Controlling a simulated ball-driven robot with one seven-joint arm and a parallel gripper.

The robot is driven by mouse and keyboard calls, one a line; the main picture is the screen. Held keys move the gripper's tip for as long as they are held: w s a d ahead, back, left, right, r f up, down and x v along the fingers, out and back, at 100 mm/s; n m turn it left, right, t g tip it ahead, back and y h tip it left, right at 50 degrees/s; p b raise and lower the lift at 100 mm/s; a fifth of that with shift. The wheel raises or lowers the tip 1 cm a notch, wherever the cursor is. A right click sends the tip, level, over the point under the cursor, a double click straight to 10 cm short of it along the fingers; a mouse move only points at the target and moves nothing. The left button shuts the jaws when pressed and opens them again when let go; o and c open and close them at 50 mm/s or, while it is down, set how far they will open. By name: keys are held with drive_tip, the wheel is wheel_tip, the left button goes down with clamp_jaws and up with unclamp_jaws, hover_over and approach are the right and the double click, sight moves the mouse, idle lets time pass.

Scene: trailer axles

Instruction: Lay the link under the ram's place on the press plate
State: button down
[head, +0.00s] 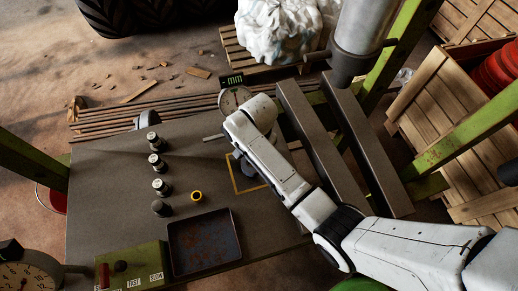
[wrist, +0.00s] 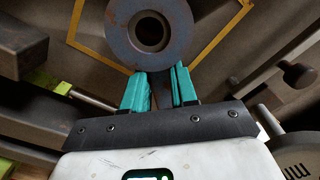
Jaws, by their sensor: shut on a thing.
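My gripper (wrist: 161,84), with teal fingers, is shut on the link, whose narrow shank shows between the fingertips in the wrist view. The link's grey, rusty round eye (wrist: 149,30), with a dark hole, points away from the gripper. It appears over a yellow outline (wrist: 95,55) painted on the dark grey surface. I cannot tell whether the link touches it. In the head view my white wrist hides the gripper and most of the link, above the yellow outline (head: 236,182). The ram (head: 362,35) is a grey cylinder at the upper right, above two heavy dark bars (head: 322,150).
The grey bench top (head: 105,170) carries several dark cylindrical weights (head: 155,142), a small yellow ring (head: 197,196) and a rusty tray (head: 204,242). A dial gauge (head: 233,98) stands at the back edge. Green press posts (head: 395,60) stand at the right.

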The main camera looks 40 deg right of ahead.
drive_tip(key=shift+f+b, duration=0.35)
drive_tip(key=shift+f, duration=0.15)
idle(0.3)
drive_tip(key=c, duration=0.8)
unclamp_jaws()
drive_tip(key=shift+f, duration=0.1)
